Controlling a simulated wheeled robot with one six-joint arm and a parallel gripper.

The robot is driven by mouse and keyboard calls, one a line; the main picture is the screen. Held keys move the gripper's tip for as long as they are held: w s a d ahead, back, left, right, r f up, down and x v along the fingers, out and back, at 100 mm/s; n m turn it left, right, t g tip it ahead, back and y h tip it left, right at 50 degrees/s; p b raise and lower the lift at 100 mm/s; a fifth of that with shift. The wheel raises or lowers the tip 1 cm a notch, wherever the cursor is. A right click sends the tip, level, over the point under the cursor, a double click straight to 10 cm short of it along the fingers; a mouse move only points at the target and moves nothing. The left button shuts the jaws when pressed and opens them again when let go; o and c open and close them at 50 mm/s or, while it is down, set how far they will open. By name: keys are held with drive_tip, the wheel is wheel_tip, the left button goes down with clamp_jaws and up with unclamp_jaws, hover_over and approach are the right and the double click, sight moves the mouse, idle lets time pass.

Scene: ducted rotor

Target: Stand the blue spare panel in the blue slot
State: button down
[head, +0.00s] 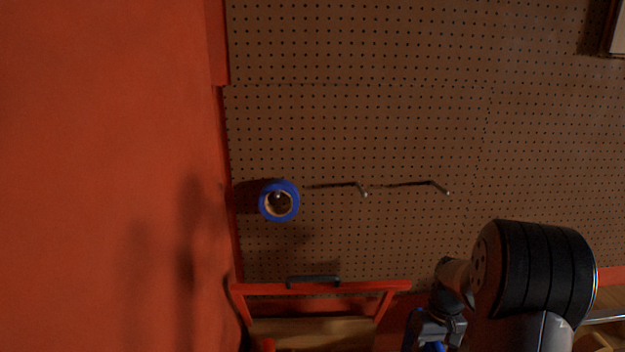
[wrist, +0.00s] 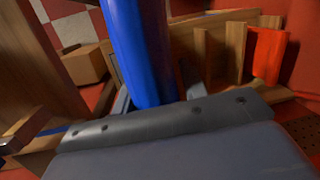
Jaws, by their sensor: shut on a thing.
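The blue spare panel (wrist: 138,50) runs from the top of the wrist view down between the fingers of my gripper (wrist: 155,92), which is shut on it. The panel looks long and slightly tilted, and its far end is out of frame. In the head view my gripper (head: 436,328) is low, right of centre, with a bit of blue showing at the bottom edge. I cannot make out the blue slot in either view.
In the head view, a blue tape roll (head: 279,200) hangs on the pegboard (head: 370,130) above a red frame (head: 350,287).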

drive_tip(key=a+f+m, duration=0.2)
drive_tip(key=a+f, duration=0.5)
drive_tip(key=a, duration=0.4)
wheel_tip(320, 180, down, 13)
drive_tip(key=b, duration=1.3)
drive_tip(key=shift+w+d+r, duration=0.15)
drive_tip(key=shift+w+r, duration=0.05)
drive_tip(key=shift+w, duration=0.1)
